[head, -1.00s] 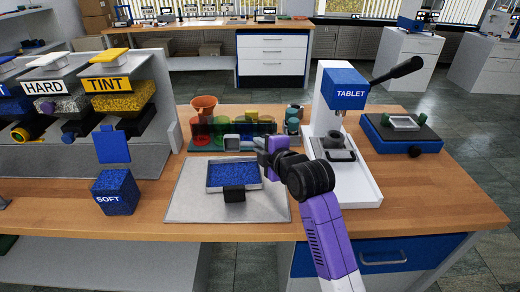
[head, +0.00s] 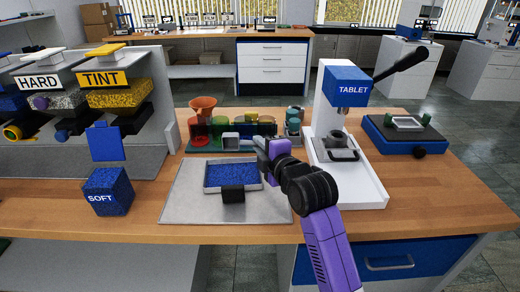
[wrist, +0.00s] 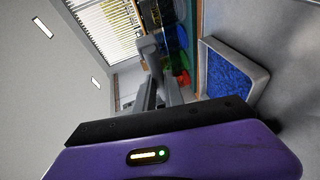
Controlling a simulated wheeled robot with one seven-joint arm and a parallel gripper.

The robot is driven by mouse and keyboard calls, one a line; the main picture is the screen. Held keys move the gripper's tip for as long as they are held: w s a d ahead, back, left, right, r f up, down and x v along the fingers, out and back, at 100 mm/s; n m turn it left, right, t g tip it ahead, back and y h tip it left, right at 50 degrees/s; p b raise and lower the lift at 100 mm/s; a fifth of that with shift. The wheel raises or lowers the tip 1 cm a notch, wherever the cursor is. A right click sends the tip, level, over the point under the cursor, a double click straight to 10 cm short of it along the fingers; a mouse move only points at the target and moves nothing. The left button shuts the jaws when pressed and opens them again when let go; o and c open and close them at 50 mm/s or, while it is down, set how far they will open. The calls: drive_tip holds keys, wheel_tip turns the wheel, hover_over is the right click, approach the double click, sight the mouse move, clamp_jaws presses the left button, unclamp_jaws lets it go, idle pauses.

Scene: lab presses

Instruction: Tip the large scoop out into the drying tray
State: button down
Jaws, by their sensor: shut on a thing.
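The drying tray (head: 208,187) is a shallow pale rectangular tray on a grey plate, with blue granules spread across it. It also shows at the right of the wrist view (wrist: 252,98). A grey square cup, seemingly the large scoop (head: 231,141), is just behind the tray in the head view, tilted with its open mouth toward the camera. No granules can be made out in its mouth. My gripper (head: 263,147) is to its right, shut on it by the handle. In the wrist view the scoop (wrist: 148,46) is a partly hidden grey shape beyond the fingers (wrist: 152,95).
A rack with coloured cups (head: 215,130) and an orange funnel (head: 203,106) stand behind the tray. The white TABLET press (head: 370,190) is close to my arm's right. A blue SOFT bin (head: 108,192) and hoppers (head: 120,85) stand left. Bare wood lies along the front edge.

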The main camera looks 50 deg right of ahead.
drive_tip(key=shift+s+a+f+n+t+h+b, duration=0.15)
drive_tip(key=shift+n+t+h+b, duration=0.4)
drive_tip(key=shift+b, duration=1.95)
drive_tip(key=shift+s+a+f+n+t+h+b, duration=0.15)
drive_tip(key=shift+t+b, duration=0.85)
drive_tip(key=shift+b, duration=1.55)
drive_tip(key=shift+s+a+f+n+t+h+b, duration=0.1)
drive_tip(key=shift+a+f+n+t+h+b, duration=0.45)
drive_tip(key=shift+b, duration=1.95)
drive_tip(key=shift+d+r+y, duration=0.25)
drive_tip(key=shift+d+r, duration=0.15)
drive_tip(key=shift+m+g, duration=0.3)
drive_tip(key=shift+m, duration=0.05)
wheel_tip(320, 180, up, 5)
drive_tip(key=p, duration=0.7)
drive_tip(key=shift+f, duration=0.2)
drive_tip(key=g+p, duration=0.1)
drive_tip(key=p, duration=0.5)
drive_tip(key=m+g+y+p, duration=0.1)
drive_tip(key=g+p, duration=0.1)
drive_tip(key=p, duration=0.4)
drive_tip(key=shift+r+m+y, duration=0.15)
drive_tip(key=shift+m+y, duration=0.15)
drive_tip(key=g+y+p, duration=0.1)
drive_tip(key=p, duration=0.5)
drive_tip(key=m+g+y+p, duration=0.1)
drive_tip(key=g+p, duration=0.1)
drive_tip(key=p, duration=0.5)
drive_tip(key=shift+r+y+p, duration=0.2)
drive_tip(key=shift+y+p, duration=0.1)
